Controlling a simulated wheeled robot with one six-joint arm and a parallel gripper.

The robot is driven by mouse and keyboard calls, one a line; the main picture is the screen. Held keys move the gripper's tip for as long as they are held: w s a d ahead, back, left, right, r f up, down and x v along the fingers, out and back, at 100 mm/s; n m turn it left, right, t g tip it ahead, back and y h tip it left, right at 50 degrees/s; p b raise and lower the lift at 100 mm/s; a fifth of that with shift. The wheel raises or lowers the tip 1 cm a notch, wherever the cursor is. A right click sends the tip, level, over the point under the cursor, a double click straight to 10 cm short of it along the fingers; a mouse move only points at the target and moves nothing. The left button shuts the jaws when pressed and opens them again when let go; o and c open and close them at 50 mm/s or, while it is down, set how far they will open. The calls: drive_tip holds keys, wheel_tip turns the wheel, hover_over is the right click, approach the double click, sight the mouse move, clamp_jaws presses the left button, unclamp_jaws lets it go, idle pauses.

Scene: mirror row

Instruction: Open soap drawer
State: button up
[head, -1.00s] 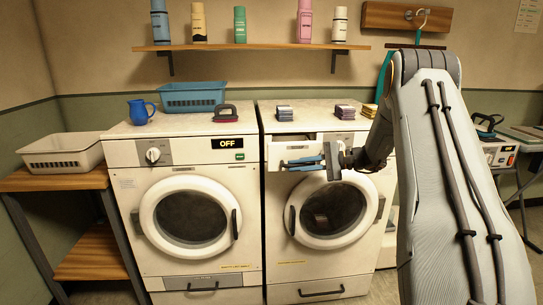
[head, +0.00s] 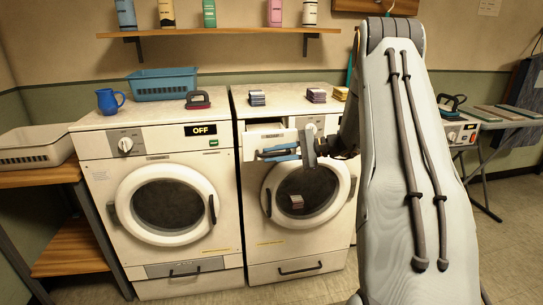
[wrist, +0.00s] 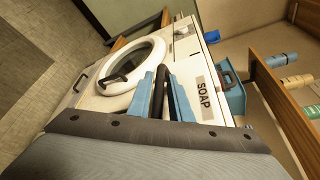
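The soap drawer (head: 268,140) is a white front at the upper left of the right-hand washer (head: 262,215). It stands out from the machine, with a dark gap above it. In the wrist view its face, labelled SOAP (wrist: 204,99), lies right of my fingers. My gripper (head: 280,152) is at the drawer front. In the wrist view its two blue fingers (wrist: 161,85) lie on either side of the dark drawer handle (wrist: 160,100), close against it.
The left-hand washer (head: 105,143) shows an OFF sign. On the washer tops are a blue jug (head: 110,101), a blue basket (head: 163,84), a red-handled iron-like item (head: 198,99) and folded stacks (head: 257,98). A shelf (head: 215,35) hangs above. Floor shows at the right.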

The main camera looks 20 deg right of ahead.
drive_tip(key=b+v, duration=0.1)
drive_tip(key=v, duration=0.6)
drive_tip(key=shift+s+d+b, duration=0.2)
drive_tip(key=shift+d+b, duration=0.1)
drive_tip(key=shift+b, duration=0.1)
